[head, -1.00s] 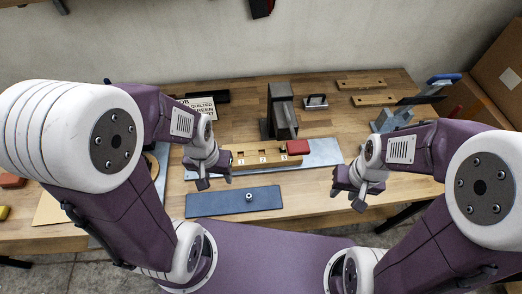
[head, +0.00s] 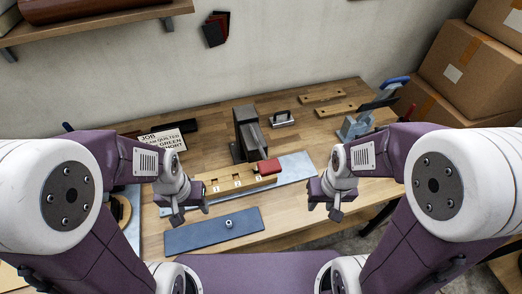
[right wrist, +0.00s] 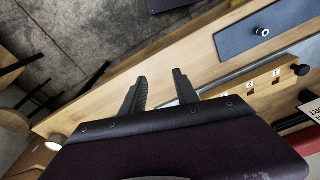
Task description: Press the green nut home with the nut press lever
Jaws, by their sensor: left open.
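No green nut can be made out in either view. A blue-grey bench tool (head: 355,127) with a dark lever arm and a blue handle (head: 395,82) stands at the right back of the bench. A dark grey upright device (head: 246,130) with a sloping front stands at the middle back. I cannot tell which is the nut press. My left gripper (head: 191,211) is open and empty, left of the numbered wooden block (head: 213,187). My right gripper (head: 323,208) is at the bench's front edge, right of that block; its fingers (right wrist: 160,92) are apart with nothing between them.
A blue plate (head: 190,238) with a silver stud lies in front of the block. Cardboard boxes (head: 455,65) are stacked at right.

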